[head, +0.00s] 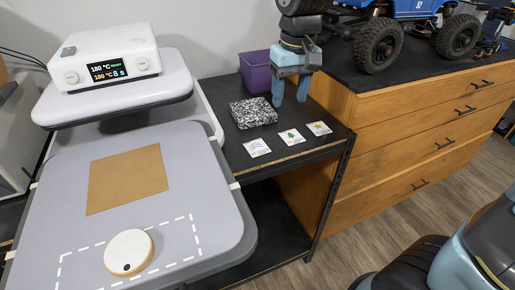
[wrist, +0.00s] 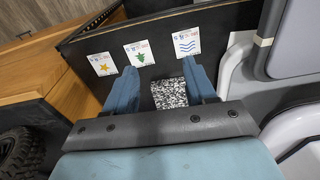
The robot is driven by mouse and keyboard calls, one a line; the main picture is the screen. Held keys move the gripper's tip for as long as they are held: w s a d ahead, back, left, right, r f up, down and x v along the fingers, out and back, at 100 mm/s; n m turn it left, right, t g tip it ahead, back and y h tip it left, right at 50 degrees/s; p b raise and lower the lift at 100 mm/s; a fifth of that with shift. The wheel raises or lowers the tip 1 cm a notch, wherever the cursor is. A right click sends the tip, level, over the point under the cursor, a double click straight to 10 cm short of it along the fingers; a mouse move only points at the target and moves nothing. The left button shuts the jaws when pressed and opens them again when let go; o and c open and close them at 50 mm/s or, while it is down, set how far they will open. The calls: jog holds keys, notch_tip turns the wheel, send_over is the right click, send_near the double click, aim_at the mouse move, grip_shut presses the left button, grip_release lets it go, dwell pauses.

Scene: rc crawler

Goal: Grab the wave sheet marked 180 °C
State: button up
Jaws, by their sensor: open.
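The wave sheet (head: 257,147) is a small white card with blue wavy lines, lying flat at the left end of a row of cards on the dark bench. In the wrist view the wave sheet (wrist: 186,44) is at the right end, just beyond one fingertip. Its printed temperature is too small to read. My gripper (head: 290,100) points down over the bench, behind the cards and right of the speckled block. In the wrist view my gripper (wrist: 158,66) is open, with nothing between its blue fingers.
A green tree card (head: 291,136) and a star card (head: 319,128) lie beside the wave sheet. A speckled block (head: 253,112) and a purple bin (head: 256,72) stand behind. The heat press (head: 235,225) is left, its display reading 180 °C. A blue crawler (head: 405,8) stands right.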

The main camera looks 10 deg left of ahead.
jog(key=a+f, duration=0.2)
jog(key=a, duration=0.3)
jog(key=n, duration=0.1)
send_over(262, 149)
jog(key=shift+g+h, duration=0.3)
jog(key=f, duration=0.8)
jog(key=shift+d+f, duration=0.35)
jog(key=f, duration=0.4)
jog(key=shift+a, duration=0.35)
jog(key=shift+f, duration=0.75)
grip_shut()
